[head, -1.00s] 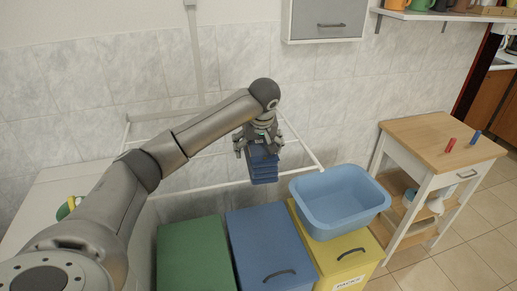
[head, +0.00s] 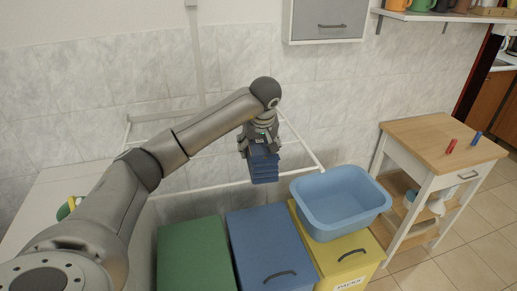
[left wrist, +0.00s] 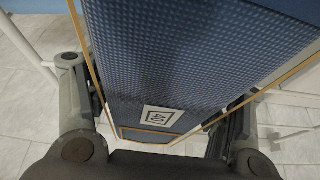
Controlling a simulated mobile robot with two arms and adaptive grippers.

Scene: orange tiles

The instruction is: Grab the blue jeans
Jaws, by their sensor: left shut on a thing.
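In the left wrist view the jeans (left wrist: 190,60) fill the space between the two fingers, with orange stitched edges and a small square label. The left gripper (left wrist: 165,125) has one finger on each side of the cloth there. My right gripper is not in view.
A light blue basin (head: 341,196) stands on a yellow bin (head: 349,262). A blue bin (head: 268,245) and a green bin (head: 194,255) stand to its left. A wooden-topped cart (head: 440,142) is at the right. White rack rails (head: 215,187) run close to the jeans.

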